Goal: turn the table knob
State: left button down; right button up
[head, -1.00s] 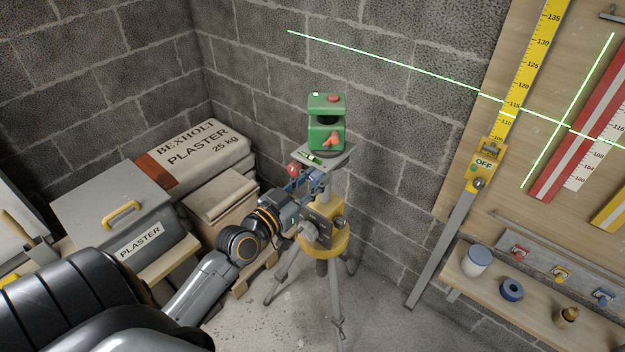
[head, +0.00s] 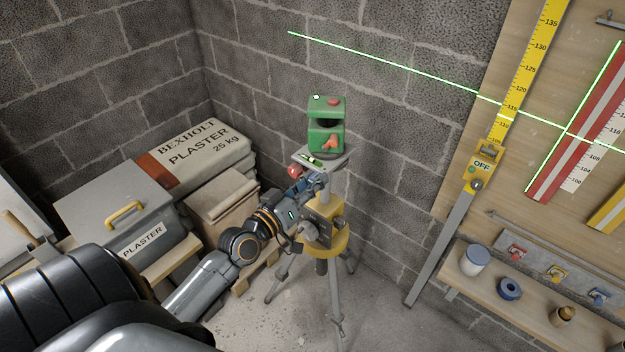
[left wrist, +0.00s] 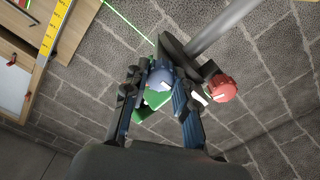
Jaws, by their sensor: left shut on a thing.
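A green laser level (head: 326,126) stands on the small grey table (head: 338,162) at the top of the tripod (head: 333,283). My left gripper (head: 317,183) is just below this table. In the left wrist view its two fingers are closed on a round blue knob (left wrist: 159,76), one finger on each side. A red knob (left wrist: 222,88) sits beside the fingers, apart from them; it also shows in the head view (head: 294,172). The gripper hides most of the blue knob in the head view. My right gripper is not in view.
The tripod's yellow collar (head: 338,244) is close under my wrist. Plaster bags (head: 205,158) and a grey box (head: 112,212) are at the left. A yellow staff (head: 515,90) and a shelf (head: 530,290) are at the right. Block walls stand close behind.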

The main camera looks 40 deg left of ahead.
pick_arm(q)
jog(key=shift+n, duration=0.9)
jog(key=c, duration=1.1)
grip_release()
jog(key=shift+o, duration=0.2)
jog(key=s+a, duration=0.1)
jog(key=s, duration=1.1)
jog(key=shift+f, duration=0.1)
